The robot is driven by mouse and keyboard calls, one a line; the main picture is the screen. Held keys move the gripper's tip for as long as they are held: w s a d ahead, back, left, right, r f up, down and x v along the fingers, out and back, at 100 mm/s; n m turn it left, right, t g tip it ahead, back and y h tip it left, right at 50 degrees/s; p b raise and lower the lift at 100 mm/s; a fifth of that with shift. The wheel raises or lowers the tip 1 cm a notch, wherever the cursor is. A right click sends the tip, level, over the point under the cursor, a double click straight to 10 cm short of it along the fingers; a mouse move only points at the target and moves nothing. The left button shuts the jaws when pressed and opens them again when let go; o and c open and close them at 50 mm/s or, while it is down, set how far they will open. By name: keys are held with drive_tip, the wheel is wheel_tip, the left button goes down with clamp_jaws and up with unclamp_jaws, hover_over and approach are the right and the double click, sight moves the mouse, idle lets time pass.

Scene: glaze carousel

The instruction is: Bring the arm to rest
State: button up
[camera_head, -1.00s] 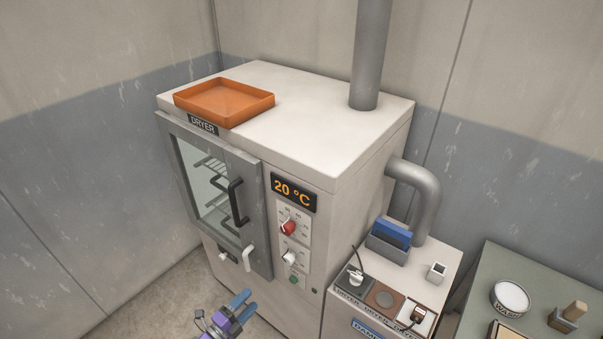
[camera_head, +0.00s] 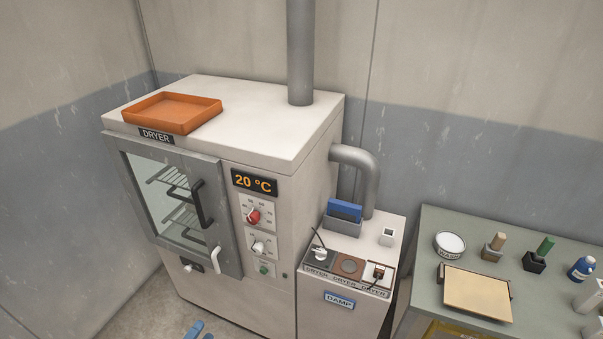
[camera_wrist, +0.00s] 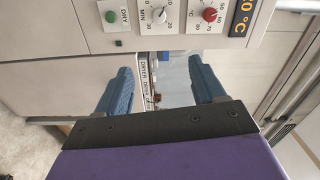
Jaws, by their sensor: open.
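My gripper shows in the wrist view (camera_wrist: 160,92) with its two blue fingers spread apart and nothing between them. In the head view only the blue fingertips of my gripper (camera_head: 198,332) show at the bottom edge, low in front of the dryer (camera_head: 270,312). The rest of my arm is out of that view. In the wrist view the dryer's panel with a red knob (camera_wrist: 209,15), a white knob and a green button (camera_wrist: 110,16) lies beyond the fingers. No contact with the dryer shows.
The dryer's glass door (camera_head: 175,200) looks shut, and its display reads 20 °C. An orange tray (camera_head: 172,111) lies on top. A DAMP cabinet (camera_head: 342,318) stands to the right, then a green table (camera_head: 428,290) with a white round container (camera_head: 450,244), stamps and a bottle.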

drive_tip(key=w+a+r+n+y+b, duration=0.1)
drive_tip(key=w+a+r+n+y, duration=0.2)
drive_tip(key=w+r, duration=0.65)
drive_tip(key=w+a+r+n+y+b, duration=0.1)
drive_tip(key=w+r+n+y, duration=0.25)
drive_tip(key=w+r, duration=0.6)
drive_tip(key=w+d+r+n+g+y+b, duration=0.1)
drive_tip(key=w+d+r+n+g+y, duration=0.45)
drive_tip(key=d, duration=0.65)
drive_tip(key=s+d+r+n+g+h+b, duration=0.1)
drive_tip(key=s+d+r+n+g, duration=0.2)
drive_tip(key=s+d, duration=0.5)
drive_tip(key=s+d+r+n+g+h+b, duration=0.1)
drive_tip(key=s+d+r+n+g, duration=0.15)
drive_tip(key=s+d, duration=0.55)
drive_tip(key=s+d+n+g+h, duration=0.1)
drive_tip(key=s+d+g, duration=0.1)
drive_tip(key=s+d, duration=0.4)
drive_tip(key=s+d+f+n+g+h+b, duration=0.1)
drive_tip(key=s+d+g, duration=0.2)
drive_tip(key=s, duration=1.3)
drive_tip(key=s+d+f+n+g+b, duration=0.1)
drive_tip(key=s+d+g, duration=0.1)
drive_tip(key=s+d, duration=0.8)
drive_tip(key=shift+s+g+h, duration=0.4)
drive_tip(key=shift+s, duration=0.55)
